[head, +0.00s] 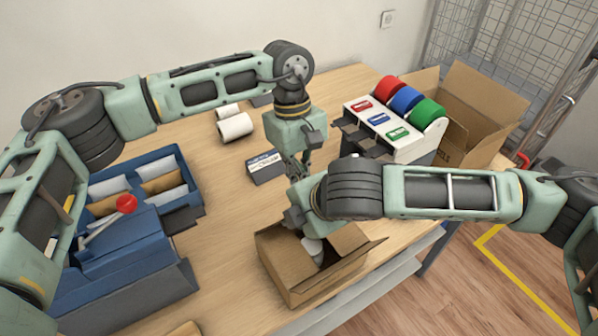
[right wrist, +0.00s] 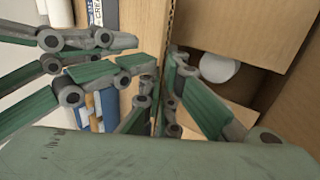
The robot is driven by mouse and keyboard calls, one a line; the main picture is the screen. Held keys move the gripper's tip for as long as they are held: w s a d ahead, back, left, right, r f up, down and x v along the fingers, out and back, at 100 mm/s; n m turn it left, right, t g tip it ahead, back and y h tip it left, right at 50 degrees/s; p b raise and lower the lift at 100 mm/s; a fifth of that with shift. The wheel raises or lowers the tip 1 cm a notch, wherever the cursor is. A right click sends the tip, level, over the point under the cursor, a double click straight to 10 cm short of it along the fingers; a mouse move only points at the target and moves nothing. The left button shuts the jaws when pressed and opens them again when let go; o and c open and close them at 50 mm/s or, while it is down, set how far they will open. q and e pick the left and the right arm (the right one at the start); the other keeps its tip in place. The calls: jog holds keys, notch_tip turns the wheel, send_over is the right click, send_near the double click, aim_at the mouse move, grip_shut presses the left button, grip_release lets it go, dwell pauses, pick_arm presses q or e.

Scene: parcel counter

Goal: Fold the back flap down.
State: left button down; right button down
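An open cardboard box (head: 285,283) stands near the table's front edge, with a white rounded item (head: 313,247) inside. In the right wrist view the item (right wrist: 219,67) shows beside a cardboard wall edge (right wrist: 170,25). My right gripper (right wrist: 160,95) has its fingertips close together at that edge; whether cardboard is pinched between them is unclear. In the head view my right wrist covers the box's back side, so the back flap is mostly hidden. My left gripper (head: 296,168) points down just behind it, partly covered; its finger gap is unclear.
A blue bin (head: 125,250) with envelopes stands at left. White rolls (head: 235,127) and a small labelled box (head: 264,166) lie behind. A dispenser with coloured rolls (head: 405,150) and a larger open carton (head: 470,115) stand at back right.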

pick_arm(q)
jog(key=shift+s, duration=0.1)
jog(key=shift+s+d+f, duration=0.25)
jog(key=shift+s+d, duration=0.1)
jog(key=shift+s, duration=0.15)
pick_arm(e)
jog(key=c, duration=2)
grip_release()
pick_arm(q)
jog(key=shift+w, duration=0.1)
pick_arm(e)
jog(key=shift+r, duration=0.1)
